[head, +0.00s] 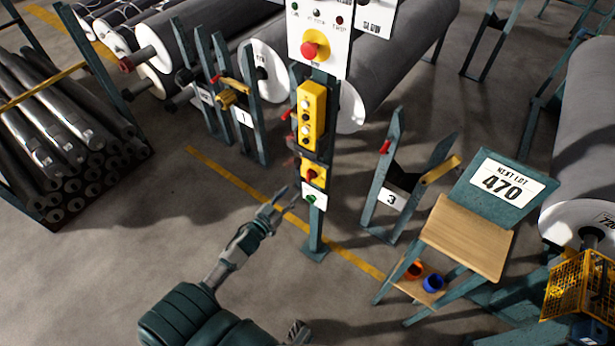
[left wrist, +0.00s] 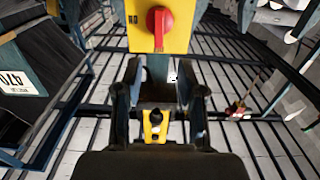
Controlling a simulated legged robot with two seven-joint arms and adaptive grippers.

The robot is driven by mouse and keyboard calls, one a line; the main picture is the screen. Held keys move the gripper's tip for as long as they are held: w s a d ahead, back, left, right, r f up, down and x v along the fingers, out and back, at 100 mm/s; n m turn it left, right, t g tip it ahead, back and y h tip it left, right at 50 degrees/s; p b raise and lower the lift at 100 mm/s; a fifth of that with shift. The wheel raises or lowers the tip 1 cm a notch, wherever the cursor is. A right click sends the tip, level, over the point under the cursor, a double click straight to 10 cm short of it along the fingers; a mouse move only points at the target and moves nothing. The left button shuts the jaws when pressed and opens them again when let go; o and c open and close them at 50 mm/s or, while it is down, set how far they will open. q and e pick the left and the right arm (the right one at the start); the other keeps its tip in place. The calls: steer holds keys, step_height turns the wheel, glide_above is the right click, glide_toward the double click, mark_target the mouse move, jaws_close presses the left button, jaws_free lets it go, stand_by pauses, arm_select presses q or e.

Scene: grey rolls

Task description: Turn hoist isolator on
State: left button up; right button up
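The isolator is a yellow plate with a red rotary handle (head: 312,175), low on the teal post, below the yellow button box. In the left wrist view the red handle (left wrist: 159,21) is at the top, its bar roughly vertical, with upside-down lettering that looks like "ON" beside it. My left gripper (head: 284,202) is just left of the post and lower than the handle. In the left wrist view my left gripper (left wrist: 163,98) has its two fingers apart with nothing held between them; the handle is beyond the fingertips, apart from them.
A yellow button box (head: 312,117) and a white panel with a red stop button (head: 309,51) are higher on the post. Stand 3 (head: 392,199) and a wooden-topped desk (head: 468,238) are to the right.

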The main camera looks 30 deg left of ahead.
arm_select(q)
steer(key=w, duration=0.9)
steer(key=shift+w+d+b, duration=0.35)
steer(key=shift+w+d, duration=0.05)
steer(key=shift+d, duration=0.05)
arm_select(e)
steer(key=shift+w+a+r, duration=0.1)
steer(key=shift+w+r, duration=0.25)
steer(key=shift+r, duration=0.2)
steer(key=shift+w+r, duration=0.35)
steer(key=shift+r, duration=0.2)
arm_select(q)
steer(key=c, duration=0.7)
jaws_close()
arm_select(e)
steer(key=shift+s+f, duration=0.2)
steer(key=shift+s, duration=0.1)
